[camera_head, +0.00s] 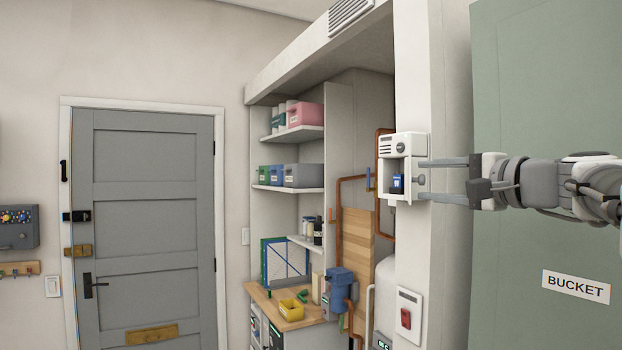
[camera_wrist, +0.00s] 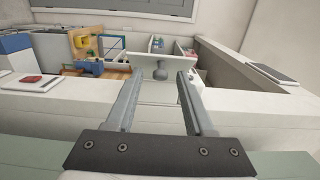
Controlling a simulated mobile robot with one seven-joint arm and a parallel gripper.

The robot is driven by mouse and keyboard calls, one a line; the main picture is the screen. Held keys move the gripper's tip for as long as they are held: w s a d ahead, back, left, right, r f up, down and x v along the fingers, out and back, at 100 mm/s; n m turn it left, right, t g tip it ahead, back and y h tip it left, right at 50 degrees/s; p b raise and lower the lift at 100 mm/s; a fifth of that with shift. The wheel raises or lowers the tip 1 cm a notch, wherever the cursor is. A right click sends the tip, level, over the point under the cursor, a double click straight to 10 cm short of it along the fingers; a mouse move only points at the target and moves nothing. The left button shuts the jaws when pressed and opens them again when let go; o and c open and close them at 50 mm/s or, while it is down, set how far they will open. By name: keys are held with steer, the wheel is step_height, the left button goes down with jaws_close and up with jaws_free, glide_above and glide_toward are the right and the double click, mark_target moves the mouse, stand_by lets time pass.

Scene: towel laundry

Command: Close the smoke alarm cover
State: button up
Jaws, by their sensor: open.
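The smoke alarm (camera_head: 400,143) is a small white box on the edge of the white pillar, with a grille and a round grey button on top. Its lower compartment is open and a dark blue block (camera_head: 397,184) shows inside. The white cover (camera_head: 411,185) stands swung out, seen nearly edge-on, with a grey knob (camera_head: 421,181) facing right. My gripper (camera_head: 424,180) reaches in from the right, open, one finger above the knob and one below. In the wrist view the knob (camera_wrist: 161,70) lies between the open fingertips (camera_wrist: 160,74); I cannot tell whether they touch the cover.
A red switch on a white plate (camera_head: 408,316) is on the pillar below. A green panel marked BUCKET (camera_head: 545,130) is behind my arm. Left of the pillar is an alcove with shelves (camera_head: 289,188), copper pipes and a workbench (camera_head: 290,318). A grey door (camera_head: 145,220) is farther left.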

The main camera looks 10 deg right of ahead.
steer(key=shift+w+a, duration=0.15)
steer(key=shift+w, duration=0.25)
jaws_close()
stand_by(1.3)
